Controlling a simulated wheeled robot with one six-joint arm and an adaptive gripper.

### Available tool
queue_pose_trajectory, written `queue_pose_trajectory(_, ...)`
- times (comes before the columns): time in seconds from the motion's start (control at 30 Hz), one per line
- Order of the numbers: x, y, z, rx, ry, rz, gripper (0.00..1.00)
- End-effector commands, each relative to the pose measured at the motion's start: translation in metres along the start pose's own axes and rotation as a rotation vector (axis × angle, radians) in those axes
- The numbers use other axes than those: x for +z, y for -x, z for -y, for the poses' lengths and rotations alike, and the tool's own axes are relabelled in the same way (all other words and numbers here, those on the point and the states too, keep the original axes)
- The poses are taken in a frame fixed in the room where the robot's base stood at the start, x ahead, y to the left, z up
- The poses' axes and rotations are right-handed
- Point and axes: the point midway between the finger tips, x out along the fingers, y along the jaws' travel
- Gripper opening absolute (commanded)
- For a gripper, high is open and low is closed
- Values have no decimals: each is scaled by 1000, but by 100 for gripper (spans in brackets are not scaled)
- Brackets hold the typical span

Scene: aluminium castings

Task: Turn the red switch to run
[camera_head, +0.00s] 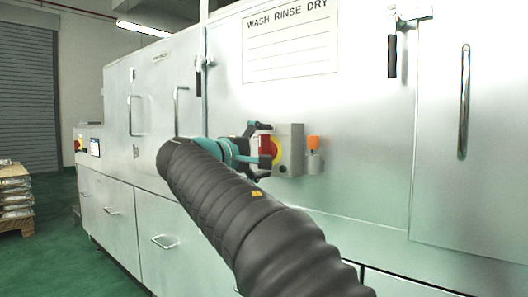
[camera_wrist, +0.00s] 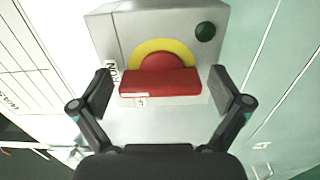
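The red switch handle (camera_head: 265,147) sits on a yellow disc on a grey box fixed to the steel machine front. In the wrist view the red handle (camera_wrist: 160,84) is a thick bar lying across the picture, with the yellow ring (camera_wrist: 135,52) behind it. Dark lettering, hard to read, stands by the handle's left end, and a small white label sits under it. My gripper (camera_head: 260,146) is at the switch. In the wrist view my gripper (camera_wrist: 161,90) is open, with one finger beyond each end of the handle and a gap visible on both sides.
An orange-topped fitting (camera_head: 313,144) stands just right of the box. Door handles (camera_head: 463,103) stick out from the machine. A stacked pallet (camera_head: 15,200) stands far left, and green floor is clear in front of it.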

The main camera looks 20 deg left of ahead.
Motion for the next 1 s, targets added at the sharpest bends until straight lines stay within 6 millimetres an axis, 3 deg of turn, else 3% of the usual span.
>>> queue_pose_trajectory(0.37, 0, 9, 0, 0, 1, 0, 100)
queue_pose_trajectory(0.8, -1, 89, 0, 0, 1, -3, 100)
queue_pose_trajectory(1.0, -1, 113, 0, 0, 1, -1, 100)
